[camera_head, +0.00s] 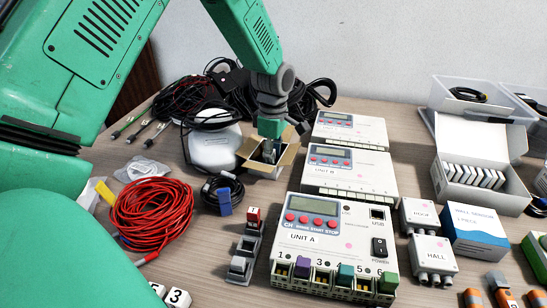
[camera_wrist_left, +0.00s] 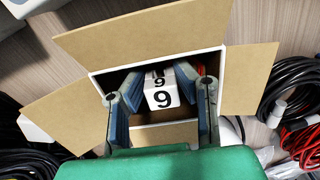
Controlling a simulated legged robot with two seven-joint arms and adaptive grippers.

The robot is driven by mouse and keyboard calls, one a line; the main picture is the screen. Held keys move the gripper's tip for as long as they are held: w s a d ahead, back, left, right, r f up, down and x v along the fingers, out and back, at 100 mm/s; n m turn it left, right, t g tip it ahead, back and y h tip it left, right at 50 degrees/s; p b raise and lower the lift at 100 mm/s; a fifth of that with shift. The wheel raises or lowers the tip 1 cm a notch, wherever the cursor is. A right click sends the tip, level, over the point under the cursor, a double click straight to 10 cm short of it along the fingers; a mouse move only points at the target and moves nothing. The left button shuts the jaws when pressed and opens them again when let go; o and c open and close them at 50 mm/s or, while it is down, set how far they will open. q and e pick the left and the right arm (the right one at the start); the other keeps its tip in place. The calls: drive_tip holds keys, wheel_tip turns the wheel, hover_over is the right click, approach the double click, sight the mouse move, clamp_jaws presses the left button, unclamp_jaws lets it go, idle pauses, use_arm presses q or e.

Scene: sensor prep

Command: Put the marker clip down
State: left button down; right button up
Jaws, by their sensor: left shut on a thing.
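My left gripper (camera_head: 269,150) points down into a small open cardboard box (camera_head: 259,170) behind the left side of the units. In the left wrist view, its two blue-grey fingers are shut on a white marker clip (camera_wrist_left: 161,98) with a black 9 on its faces. The clip is between the fingers, inside the opening of the box (camera_wrist_left: 112,45), with the flaps spread out around it. I cannot tell whether the clip touches the box floor. In the head view, the fingers and box wall mostly hide the clip. My right gripper is not in view.
Unit A (camera_head: 318,240) and Unit B (camera_head: 348,172) stand to the right of the box. Coiled red cable (camera_head: 150,212) and a dark cable coil (camera_head: 222,193) lie to its left and front. Other white numbered clips (camera_head: 177,297) are at the front left edge.

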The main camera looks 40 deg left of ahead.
use_arm(q)
drive_tip(key=shift+a, duration=0.1)
drive_tip(key=c, duration=1.3)
unclamp_jaws()
drive_tip(key=shift+a, duration=0.1)
drive_tip(key=shift+o, duration=0.2)
drive_tip(key=shift+r, duration=0.2)
wheel_tip(320, 180, up, 12)
drive_tip(key=p, duration=0.3)
drive_tip(key=shift+f, duration=0.15)
